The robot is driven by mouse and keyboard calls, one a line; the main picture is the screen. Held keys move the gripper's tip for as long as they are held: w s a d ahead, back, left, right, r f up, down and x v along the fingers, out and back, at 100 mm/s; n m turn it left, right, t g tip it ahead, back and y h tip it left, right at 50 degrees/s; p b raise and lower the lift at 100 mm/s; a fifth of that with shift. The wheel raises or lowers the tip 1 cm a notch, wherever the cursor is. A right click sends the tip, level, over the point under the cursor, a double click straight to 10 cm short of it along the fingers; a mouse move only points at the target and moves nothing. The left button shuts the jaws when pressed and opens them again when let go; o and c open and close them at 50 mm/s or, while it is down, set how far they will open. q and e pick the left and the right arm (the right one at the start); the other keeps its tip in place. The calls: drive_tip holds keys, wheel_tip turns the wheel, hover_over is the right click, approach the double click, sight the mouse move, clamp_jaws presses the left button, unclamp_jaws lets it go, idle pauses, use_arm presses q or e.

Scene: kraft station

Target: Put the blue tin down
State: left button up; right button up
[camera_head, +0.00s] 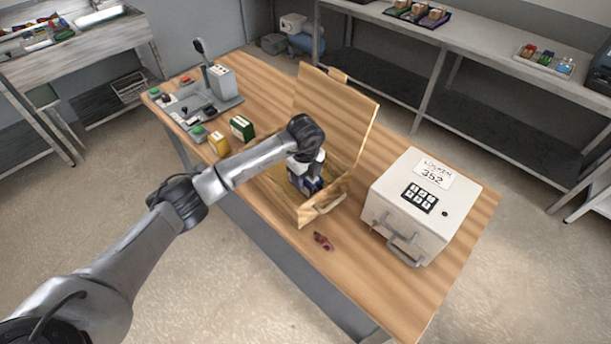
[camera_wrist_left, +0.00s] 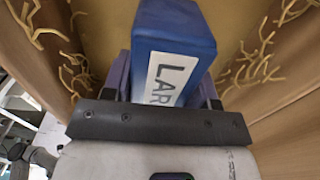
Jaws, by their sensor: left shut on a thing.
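My left gripper (camera_head: 305,174) reaches down into the wooden box (camera_head: 302,217) and is shut on the blue tin (camera_head: 313,186). In the left wrist view the blue tin (camera_wrist_left: 178,35) fills the space between the fingers, with a white label reading "LAR" in part. Box walls with shredded packing strands stand on both sides of it. The box's lid (camera_head: 338,105) stands open at the back. My arm and gripper hide part of the tin and box inside. I cannot tell whether the tin touches the box floor. My right gripper is not in view.
A green tin (camera_head: 242,128) and a yellow tin (camera_head: 219,144) stand left of the box. A control panel (camera_head: 200,105) is at the table's far left. A white locker (camera_head: 425,205) stands to the right. A small red item (camera_head: 323,241) lies in front of the box.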

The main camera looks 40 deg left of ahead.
use_arm(q)
drive_tip(key=shift+w, duration=0.1)
drive_tip(key=o, duration=1)
drive_tip(key=shift+o, duration=0.2)
wheel_tip(320, 180, up, 12)
drive_tip(key=shift+r+p, duration=0.15)
drive_tip(key=shift+p, duration=0.2)
